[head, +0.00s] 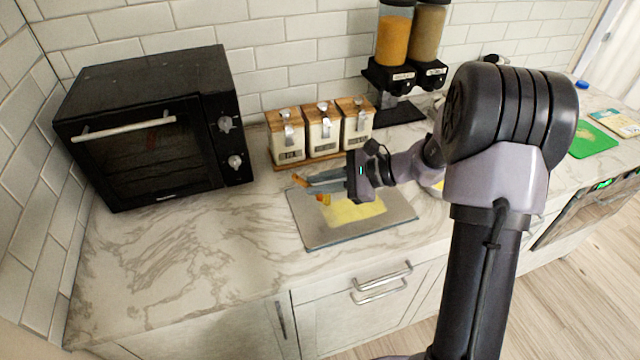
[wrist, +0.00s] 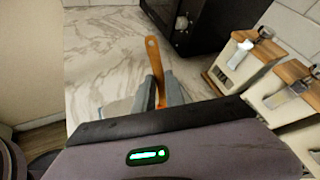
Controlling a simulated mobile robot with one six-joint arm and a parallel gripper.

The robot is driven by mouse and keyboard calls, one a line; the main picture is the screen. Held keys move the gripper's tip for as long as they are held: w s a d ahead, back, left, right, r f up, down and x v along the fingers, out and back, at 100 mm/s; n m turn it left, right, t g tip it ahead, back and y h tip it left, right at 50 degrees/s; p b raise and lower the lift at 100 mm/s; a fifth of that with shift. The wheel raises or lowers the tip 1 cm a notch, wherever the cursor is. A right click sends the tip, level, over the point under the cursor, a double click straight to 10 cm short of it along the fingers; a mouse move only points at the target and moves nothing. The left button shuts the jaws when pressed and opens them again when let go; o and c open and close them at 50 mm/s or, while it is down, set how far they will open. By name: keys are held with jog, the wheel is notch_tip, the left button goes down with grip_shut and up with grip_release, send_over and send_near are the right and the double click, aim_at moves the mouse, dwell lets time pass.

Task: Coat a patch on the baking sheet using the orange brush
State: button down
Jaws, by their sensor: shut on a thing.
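The baking sheet (head: 310,232) lies flat on the marble counter, grey with a yellow patch (head: 352,211) on its middle. My gripper (head: 310,181) is above the sheet's left part, its fingers pointing left. It is shut on the orange brush (head: 299,181); the orange handle (wrist: 155,57) sticks out past the fingers in the wrist view. In the head view an orange and yellow bit (head: 324,198), apparently the brush's lower end, shows below the fingers at the patch's upper left edge. I cannot tell whether it touches the sheet.
A black toaster oven (head: 150,130) stands at the left. Several white canisters with wooden lids (head: 323,130) stand right behind the sheet. Food dispensers (head: 394,45) are at the back. A green board (head: 592,140) lies at the far right. The counter left of the sheet is clear.

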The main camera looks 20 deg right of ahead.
notch_tip(320, 180, up, 8)
jog(key=p, duration=0.4)
jog(key=shift+d, duration=0.2)
dwell(0.5)
